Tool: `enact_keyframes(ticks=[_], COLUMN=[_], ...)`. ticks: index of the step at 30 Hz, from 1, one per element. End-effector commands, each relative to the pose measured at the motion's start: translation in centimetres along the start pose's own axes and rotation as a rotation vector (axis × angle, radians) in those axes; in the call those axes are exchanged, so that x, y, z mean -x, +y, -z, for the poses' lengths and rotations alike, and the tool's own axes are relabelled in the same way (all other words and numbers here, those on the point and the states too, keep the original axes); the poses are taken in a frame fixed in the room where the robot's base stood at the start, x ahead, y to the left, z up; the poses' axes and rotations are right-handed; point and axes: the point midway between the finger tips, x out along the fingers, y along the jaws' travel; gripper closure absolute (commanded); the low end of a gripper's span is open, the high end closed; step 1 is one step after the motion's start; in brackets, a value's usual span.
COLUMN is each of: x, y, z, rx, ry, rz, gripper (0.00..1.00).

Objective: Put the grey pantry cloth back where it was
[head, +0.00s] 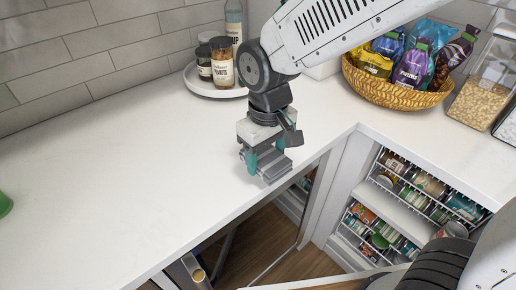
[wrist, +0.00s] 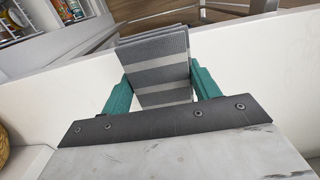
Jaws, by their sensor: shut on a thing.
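My gripper (head: 264,162) is near the counter's front edge, left of the inner corner, with its teal fingers pointing down. In the wrist view my gripper (wrist: 160,86) is shut on the grey pantry cloth (wrist: 156,66), a folded cloth with dark and light grey stripes. The cloth sits between the two fingers and reaches past their tips. In the head view only a small grey part of the cloth (head: 274,170) shows, low at the counter's edge. I cannot tell whether it touches the counter.
Behind stands a round white tray (head: 205,90) with jars and a bottle. A woven basket (head: 400,95) of snack bags is at the back right. Below, open shelves (head: 405,197) hold cans, beside a gap showing wooden floor.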

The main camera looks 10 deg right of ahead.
Motion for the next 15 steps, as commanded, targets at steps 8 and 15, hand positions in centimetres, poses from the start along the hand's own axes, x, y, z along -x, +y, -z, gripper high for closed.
enact_keyframes(ticks=[8,15], x=[-0.6,-1.6], y=[2.8,3.2], z=[5.0,5.7], rx=[-0.001,0.003], ry=[-0.001,-0.001], rz=[0.000,0.000], gripper=[0.60,0.60])
